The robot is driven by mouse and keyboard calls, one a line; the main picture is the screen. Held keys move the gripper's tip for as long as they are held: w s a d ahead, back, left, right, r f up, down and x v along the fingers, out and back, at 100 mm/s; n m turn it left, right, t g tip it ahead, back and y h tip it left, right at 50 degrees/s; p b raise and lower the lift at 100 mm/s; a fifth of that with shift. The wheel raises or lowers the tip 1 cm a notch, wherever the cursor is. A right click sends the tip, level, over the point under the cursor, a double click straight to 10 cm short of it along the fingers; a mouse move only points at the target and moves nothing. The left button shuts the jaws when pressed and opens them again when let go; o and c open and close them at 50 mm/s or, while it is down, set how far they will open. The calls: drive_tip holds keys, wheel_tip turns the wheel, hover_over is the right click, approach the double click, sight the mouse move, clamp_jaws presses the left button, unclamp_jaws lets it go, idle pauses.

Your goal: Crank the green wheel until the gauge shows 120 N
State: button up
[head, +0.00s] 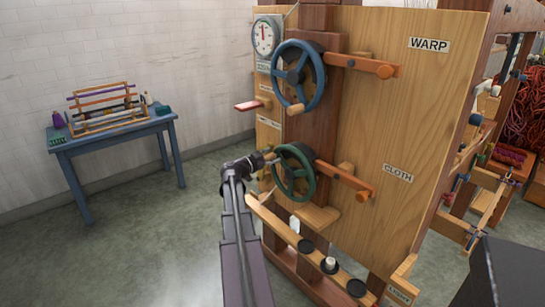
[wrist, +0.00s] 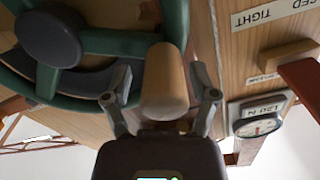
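The green wheel (head: 296,172) is the lower of two handwheels on the wooden frame. In the wrist view, its green rim (wrist: 110,42) and dark hub (wrist: 50,38) fill the upper left. Its wooden crank knob (wrist: 165,82) points toward my wrist camera. My gripper (head: 268,160) is at the wheel's left side. In the wrist view, its fingers (wrist: 163,85) stand on either side of the knob, with a gap visible, so it looks open around it. The round gauge (head: 265,37) is at the frame's top left, and its red needle points about straight up; its numbers are too small to read.
A blue wheel (head: 299,76) sits just above the green one. A blue table (head: 115,136) stands left; the floor between is clear.

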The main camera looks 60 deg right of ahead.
drive_tip(key=v, duration=1.2)
idle(0.3)
idle(0.6)
